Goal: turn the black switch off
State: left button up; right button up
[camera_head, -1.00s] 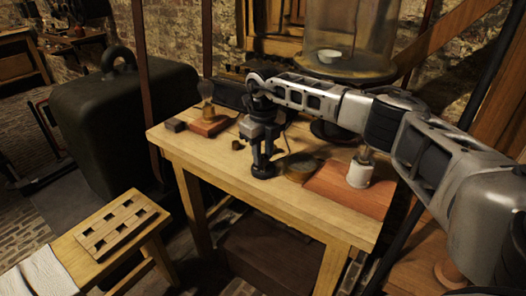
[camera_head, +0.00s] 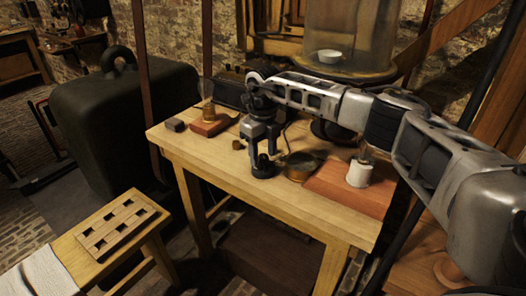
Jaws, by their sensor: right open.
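My right gripper (camera_head: 263,157) points down over the wooden table with its two fingers apart. A small round black piece (camera_head: 263,171), which looks like the black switch, stands on the tabletop right below and between the fingertips. The fingers partly cover it, so its lever position and any contact cannot be told. My left gripper is out of view.
The wooden table (camera_head: 225,170) has a small bulb stand (camera_head: 209,124) and a dark block (camera_head: 174,125) at left. A round brass instrument (camera_head: 300,166) is close right of the gripper. A white jar (camera_head: 359,174) stands on a reddish board (camera_head: 335,190). The table's front strip is clear.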

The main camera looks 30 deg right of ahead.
aim_at(263, 155)
notch_tip(263, 155, up, 16)
dwell(0.4)
jog(key=shift+f, duration=0.1)
dwell(0.3)
